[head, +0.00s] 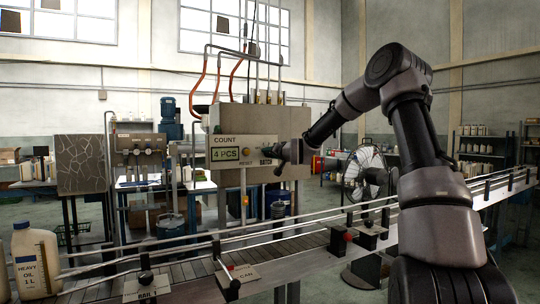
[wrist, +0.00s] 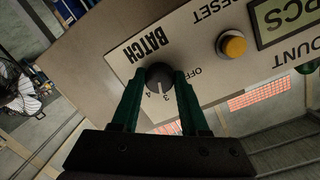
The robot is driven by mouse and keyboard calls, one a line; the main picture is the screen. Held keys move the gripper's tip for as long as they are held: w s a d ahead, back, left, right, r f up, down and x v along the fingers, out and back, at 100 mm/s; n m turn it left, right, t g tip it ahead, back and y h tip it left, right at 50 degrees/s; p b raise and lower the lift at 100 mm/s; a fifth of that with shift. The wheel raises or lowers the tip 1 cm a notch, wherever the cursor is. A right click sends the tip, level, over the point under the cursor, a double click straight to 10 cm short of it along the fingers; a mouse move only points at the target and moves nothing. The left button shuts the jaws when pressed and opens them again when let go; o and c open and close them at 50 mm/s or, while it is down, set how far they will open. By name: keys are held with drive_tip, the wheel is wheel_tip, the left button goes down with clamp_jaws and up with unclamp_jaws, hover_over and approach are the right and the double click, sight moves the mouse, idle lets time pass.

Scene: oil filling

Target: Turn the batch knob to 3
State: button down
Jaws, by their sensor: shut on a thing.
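The batch knob (wrist: 157,74) is a dark round knob on a pale panel under the word BATCH, which appears upside down in the wrist view. My gripper (wrist: 159,84) is shut on the knob, one green finger on each side. A light pointer line on the knob faces the lower edge of the picture. OFF shows to the right of the knob and small digits, seemingly 3 and 4, lie below it, partly between the fingers. I cannot tell exactly which mark the pointer meets. In the head view my gripper (head: 284,154) covers the knob at the panel's right end.
The count panel (head: 243,148) shows 4 PCS on its display (head: 225,154). A yellow reset button (wrist: 234,45) sits beside the knob. A conveyor (head: 300,243) with rails runs in front, with a heavy oil jug (head: 36,262) at its left end.

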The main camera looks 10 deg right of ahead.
drive_tip(key=shift+c, duration=2.2)
unclamp_jaws()
drive_tip(key=shift+s+d, duration=0.1)
drive_tip(key=v, duration=1)
drive_tip(key=shift+s, duration=0.3)
